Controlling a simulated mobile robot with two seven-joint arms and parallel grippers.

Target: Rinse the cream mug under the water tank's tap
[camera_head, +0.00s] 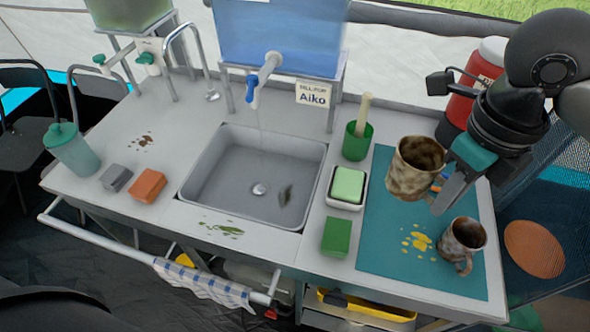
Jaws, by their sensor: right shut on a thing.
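A cream mug (410,167) with brown stains is held above the teal mat (378,235), right of the sink (235,190). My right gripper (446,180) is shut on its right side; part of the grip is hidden. The blue water tank (285,35) stands behind the sink. Its white and blue tap (262,74) points down over the sink's back edge. A faint line shows below the tap; I cannot tell whether water runs. The mug is apart from the tap, to its right. My left gripper is not in view.
A second stained mug (463,240) stands on the mat by yellow spots. A green cup with a brush (357,140), a green soap in a dish (348,185) and a green sponge (336,237) lie between sink and mat. A red jug (468,85) stands behind.

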